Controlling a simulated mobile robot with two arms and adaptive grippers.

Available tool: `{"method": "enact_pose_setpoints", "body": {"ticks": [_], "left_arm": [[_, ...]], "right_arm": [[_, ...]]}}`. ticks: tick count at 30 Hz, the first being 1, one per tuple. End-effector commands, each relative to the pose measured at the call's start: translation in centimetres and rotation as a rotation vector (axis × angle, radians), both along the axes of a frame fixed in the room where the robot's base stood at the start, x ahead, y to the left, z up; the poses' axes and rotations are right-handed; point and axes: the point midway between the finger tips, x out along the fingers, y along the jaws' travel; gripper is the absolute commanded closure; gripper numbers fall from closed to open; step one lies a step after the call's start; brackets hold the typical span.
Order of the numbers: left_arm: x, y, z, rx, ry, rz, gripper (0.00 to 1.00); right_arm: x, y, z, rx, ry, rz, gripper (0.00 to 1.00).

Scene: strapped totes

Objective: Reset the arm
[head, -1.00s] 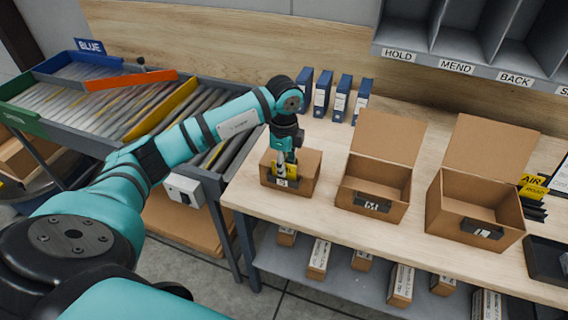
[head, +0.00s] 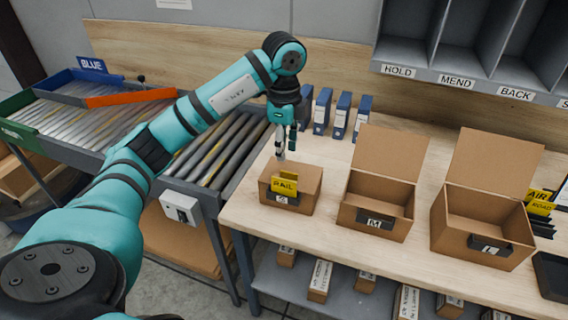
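My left gripper (head: 286,144) is above the small brown box (head: 303,194) at the left end of the wooden table. Its fingers are apart with nothing visible between them. The small box is closed on top, with a yellow RAIL tag (head: 284,184) standing at its front above a dark label holder. The gripper is clear of the box and the tag. My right gripper is not in view.
Two open boxes, the M box (head: 377,200) and the L box (head: 485,222), stand to the right. Blue binders (head: 341,116) stand behind. A roller conveyor (head: 215,150) is at left. Grey labelled shelves (head: 480,45) hang at upper right.

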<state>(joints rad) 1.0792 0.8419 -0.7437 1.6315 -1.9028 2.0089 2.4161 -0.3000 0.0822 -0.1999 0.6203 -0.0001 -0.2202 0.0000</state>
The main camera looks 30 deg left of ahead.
Motion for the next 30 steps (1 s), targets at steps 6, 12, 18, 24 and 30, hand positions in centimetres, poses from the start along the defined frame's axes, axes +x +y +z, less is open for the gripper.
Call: {"method": "enact_pose_setpoints", "body": {"ticks": [6,12,18,24,30], "left_arm": [[0.0,0.1,1.0,0.001,0.001,0.002,0.71],[0.0,0.0,0.9,-0.001,0.002,0.002,0.71],[0.0,0.0,0.9,0.0,0.001,0.002,0.71],[0.2,-2.2,-0.1,-0.068,-0.015,-0.073,0.71],[-0.2,-14.1,-2.8,-0.464,-0.16,-0.413,0.71]], "right_arm": [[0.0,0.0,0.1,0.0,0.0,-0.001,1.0],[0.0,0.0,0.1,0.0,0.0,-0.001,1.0],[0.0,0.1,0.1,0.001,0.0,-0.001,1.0],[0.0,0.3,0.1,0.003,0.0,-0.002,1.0],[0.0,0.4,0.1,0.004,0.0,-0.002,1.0]]}}
